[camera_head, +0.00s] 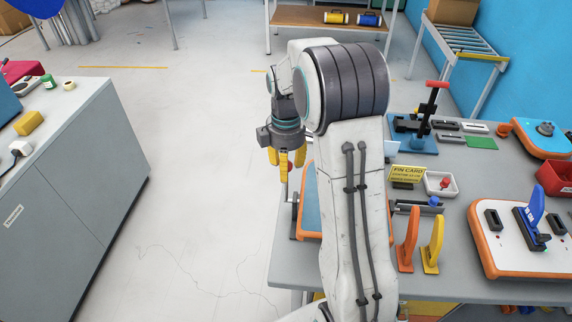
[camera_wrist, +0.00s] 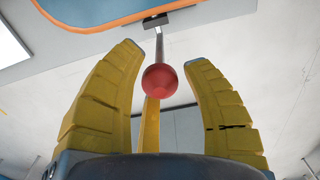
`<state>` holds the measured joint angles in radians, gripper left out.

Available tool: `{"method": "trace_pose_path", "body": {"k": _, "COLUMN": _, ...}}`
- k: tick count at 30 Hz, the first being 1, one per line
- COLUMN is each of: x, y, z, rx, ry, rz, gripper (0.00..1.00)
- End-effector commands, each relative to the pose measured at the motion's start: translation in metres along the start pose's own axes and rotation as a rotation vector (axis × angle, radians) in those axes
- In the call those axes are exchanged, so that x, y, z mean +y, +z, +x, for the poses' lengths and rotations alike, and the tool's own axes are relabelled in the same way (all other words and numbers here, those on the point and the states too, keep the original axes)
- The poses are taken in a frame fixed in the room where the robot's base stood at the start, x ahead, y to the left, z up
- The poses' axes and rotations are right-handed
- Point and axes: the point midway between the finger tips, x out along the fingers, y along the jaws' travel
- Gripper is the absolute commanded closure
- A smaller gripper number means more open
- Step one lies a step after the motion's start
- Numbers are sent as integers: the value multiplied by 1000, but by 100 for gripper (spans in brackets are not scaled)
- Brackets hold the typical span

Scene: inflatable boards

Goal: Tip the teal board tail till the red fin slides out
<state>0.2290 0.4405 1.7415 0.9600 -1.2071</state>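An orange-rimmed board with a blue-teal deck (camera_head: 311,200) lies at the table's left edge, mostly hidden behind my arm. I see no red fin on this board.
A grey cabinet (camera_head: 75,190) stands left; floor between is clear.

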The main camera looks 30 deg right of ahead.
Motion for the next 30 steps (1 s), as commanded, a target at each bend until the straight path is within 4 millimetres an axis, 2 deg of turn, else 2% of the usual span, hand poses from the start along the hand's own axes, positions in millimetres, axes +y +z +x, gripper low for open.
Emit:
{"method": "trace_pose_path", "body": {"k": 2, "x": 0, "y": 0, "z": 0, "rx": 0, "ry": 0, "rz": 0, "gripper": 64}}
{"method": "trace_pose_path", "body": {"k": 14, "x": 0, "y": 0, "z": 0, "rx": 0, "ry": 1, "rz": 0, "gripper": 99}}
{"method": "trace_pose_path", "body": {"k": 20, "x": -5, "y": 0, "z": 2, "rx": 0, "ry": 0, "rz": -1, "gripper": 100}}
{"method": "trace_pose_path", "body": {"k": 30, "x": -51, "y": 0, "z": 12, "rx": -1, "ry": -3, "rz": -2, "gripper": 100}}
